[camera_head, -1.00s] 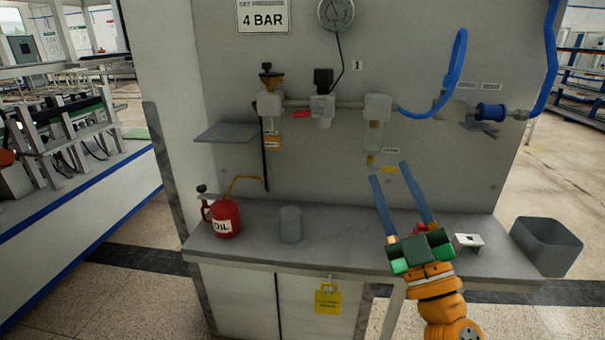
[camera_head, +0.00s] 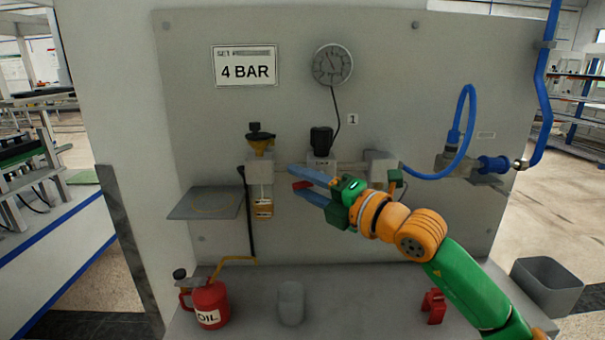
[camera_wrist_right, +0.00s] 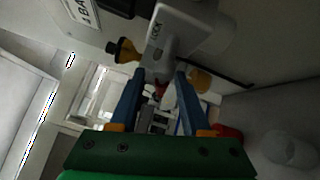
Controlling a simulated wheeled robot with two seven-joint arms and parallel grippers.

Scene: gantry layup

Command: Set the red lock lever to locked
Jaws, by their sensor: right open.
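The red lock lever (camera_head: 302,185) is a small red bar on the middle unit of the air line on the grey panel, under a black knob (camera_head: 321,140). In the head view it shows between the blue fingers of my right gripper (camera_head: 296,180), which has come in from the right. In the right wrist view a small bit of red (camera_wrist_right: 160,88) shows between the two open fingers (camera_wrist_right: 160,76), beside a pale block marked LOCK (camera_wrist_right: 168,30). The fingers look apart around the lever; contact cannot be told. My left gripper is not in view.
A gauge (camera_head: 332,64) and a 4 BAR sign (camera_head: 245,66) are above. An amber bowl unit (camera_head: 262,200) and small shelf (camera_head: 205,203) are left. A red oil can (camera_head: 208,305), a grey cup (camera_head: 290,303) and a red item (camera_head: 433,307) stand on the bench; a grey bin (camera_head: 547,286) is right.

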